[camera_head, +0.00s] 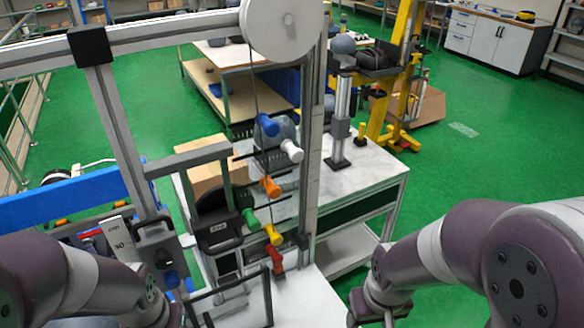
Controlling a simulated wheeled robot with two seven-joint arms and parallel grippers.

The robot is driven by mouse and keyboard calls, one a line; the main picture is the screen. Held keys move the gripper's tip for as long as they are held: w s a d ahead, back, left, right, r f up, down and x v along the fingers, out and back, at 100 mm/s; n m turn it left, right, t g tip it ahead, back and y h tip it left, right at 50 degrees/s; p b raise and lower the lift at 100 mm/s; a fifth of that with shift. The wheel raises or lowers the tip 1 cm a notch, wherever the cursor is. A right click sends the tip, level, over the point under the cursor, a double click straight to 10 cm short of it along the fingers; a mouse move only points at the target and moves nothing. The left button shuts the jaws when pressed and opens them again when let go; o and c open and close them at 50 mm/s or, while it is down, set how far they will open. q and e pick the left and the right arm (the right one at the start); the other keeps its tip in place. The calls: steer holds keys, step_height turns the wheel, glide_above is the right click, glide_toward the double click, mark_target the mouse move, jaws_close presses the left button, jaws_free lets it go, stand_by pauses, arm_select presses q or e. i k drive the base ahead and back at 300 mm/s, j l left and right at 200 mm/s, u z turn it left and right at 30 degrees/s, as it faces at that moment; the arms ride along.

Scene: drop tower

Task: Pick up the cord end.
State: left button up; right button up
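A drop tower stands in front of me, with a large white pulley disc (283,27) at the top of its grey upright (312,170). A thin dark cord (251,75) hangs from the disc's left side toward the coloured pegs. I cannot make out its free end. My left gripper (160,312) is at the lower left, left of the black frame; its fingers are not clear. My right gripper (372,318) is low, right of the tower and apart from it. Its fingertips are partly cut off by the bottom edge, and no held object is visible.
Blue (268,125), white (291,150), orange (270,187), green (250,219), yellow (272,234) and red (276,260) pegs stick out along the tower. An open black frame (232,298) stands low in front. A white table (365,181) is behind.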

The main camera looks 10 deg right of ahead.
mark_target(279, 269)
steer(key=l+u, duration=0.25)
steer(key=u, duration=0.15)
steer(key=i+l+u, duration=0.1)
steer(key=l+u, duration=0.45)
steer(key=u, duration=0.3)
